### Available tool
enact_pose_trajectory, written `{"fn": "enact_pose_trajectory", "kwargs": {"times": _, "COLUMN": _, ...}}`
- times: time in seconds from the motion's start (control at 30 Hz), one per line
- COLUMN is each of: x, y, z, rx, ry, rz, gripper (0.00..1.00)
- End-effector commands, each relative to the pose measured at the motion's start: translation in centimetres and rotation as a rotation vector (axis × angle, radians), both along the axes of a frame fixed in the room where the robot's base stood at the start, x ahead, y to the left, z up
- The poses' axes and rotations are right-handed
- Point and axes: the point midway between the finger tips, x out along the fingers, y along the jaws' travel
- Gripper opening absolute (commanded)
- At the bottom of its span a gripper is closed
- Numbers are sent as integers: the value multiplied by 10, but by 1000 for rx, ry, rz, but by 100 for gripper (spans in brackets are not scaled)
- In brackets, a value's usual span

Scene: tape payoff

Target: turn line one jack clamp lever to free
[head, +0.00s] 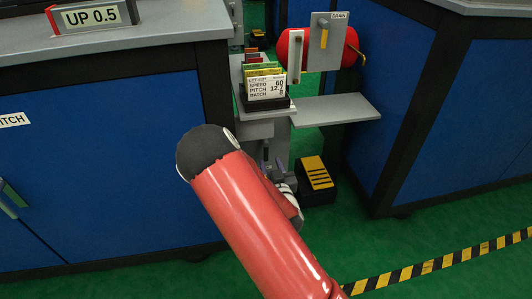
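I cannot make out a lever marked as the line one jack clamp in the head view. No fingertips can be made out, so whether my gripper is open, shut or holding anything does not show.
Blue cabinets (90,150) (440,120) stand left and right. A card holder (266,100) and a grey shelf (335,108) sit between them. A black block with yellow stripes (316,182) and striped tape (440,262) are on the green floor, which is otherwise open at lower right.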

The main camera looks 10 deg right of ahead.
Motion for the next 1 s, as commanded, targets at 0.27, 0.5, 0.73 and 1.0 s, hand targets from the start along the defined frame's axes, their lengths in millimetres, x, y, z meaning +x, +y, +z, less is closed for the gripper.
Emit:
{"fn": "enact_pose_trajectory", "kwargs": {"times": 0.27, "x": 38, "y": 0, "z": 0, "rx": -3, "ry": -4, "rz": 3, "gripper": 36}}
{"fn": "enact_pose_trajectory", "kwargs": {"times": 0.5, "x": 69, "y": 0, "z": 0, "rx": -2, "ry": -2, "rz": 2, "gripper": 36}}
{"fn": "enact_pose_trajectory", "kwargs": {"times": 0.73, "x": 76, "y": 0, "z": 0, "rx": -1, "ry": -1, "rz": 1, "gripper": 36}}
{"fn": "enact_pose_trajectory", "kwargs": {"times": 1.0, "x": 76, "y": 0, "z": 0, "rx": -1, "ry": -1, "rz": 0, "gripper": 19}}
